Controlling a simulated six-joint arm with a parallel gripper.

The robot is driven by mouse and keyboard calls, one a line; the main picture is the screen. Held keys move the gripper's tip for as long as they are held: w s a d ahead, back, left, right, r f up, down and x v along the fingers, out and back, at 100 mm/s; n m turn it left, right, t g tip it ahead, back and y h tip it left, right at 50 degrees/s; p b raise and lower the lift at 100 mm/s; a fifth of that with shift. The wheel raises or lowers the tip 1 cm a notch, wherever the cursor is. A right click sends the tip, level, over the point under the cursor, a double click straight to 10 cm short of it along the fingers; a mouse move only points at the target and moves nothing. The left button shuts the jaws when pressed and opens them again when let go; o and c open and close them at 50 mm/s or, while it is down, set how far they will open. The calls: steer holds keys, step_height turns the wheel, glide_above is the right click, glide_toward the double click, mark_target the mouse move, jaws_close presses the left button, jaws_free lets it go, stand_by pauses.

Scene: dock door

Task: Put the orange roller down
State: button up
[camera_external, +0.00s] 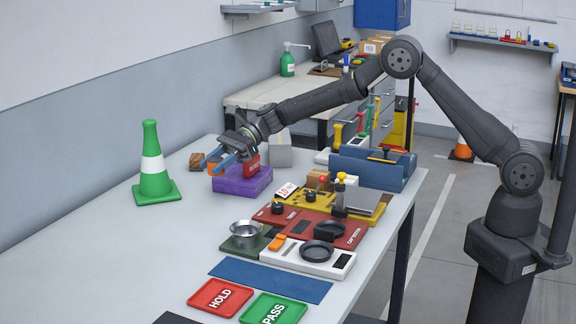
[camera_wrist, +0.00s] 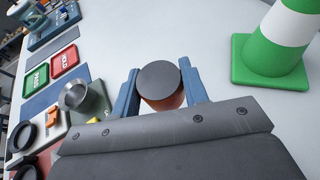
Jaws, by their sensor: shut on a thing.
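The orange roller (camera_wrist: 166,103) shows in the wrist view as a round piece with a dark grey end and an orange-red side. My gripper (camera_wrist: 160,84) has one blue finger on each side of it and is shut on it. In the external view my gripper (camera_external: 211,161) is over the far left part of the table (camera_external: 110,245), and a bit of the orange roller (camera_external: 213,169) shows by the fingers. I cannot tell whether the roller touches the table.
A purple block (camera_external: 243,182) with a red block (camera_external: 251,164) stands just right of my gripper. A brown block (camera_external: 197,160) sits close on the left. A green cone (camera_external: 154,170) stands further left. The table's front left is clear; trays and devices fill the right.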

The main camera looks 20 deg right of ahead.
glide_above(194, 224)
step_height(194, 224, down, 6)
steer(key=shift+a+f, duration=0.1)
steer(key=shift+f, duration=1.95)
steer(key=shift+f, duration=0.15)
steer(key=o, duration=1.1)
steer(key=shift+o, duration=0.2)
steer(key=shift+r, duration=0.2)
steer(key=v, duration=1.2)
steer(key=shift+a, duration=0.1)
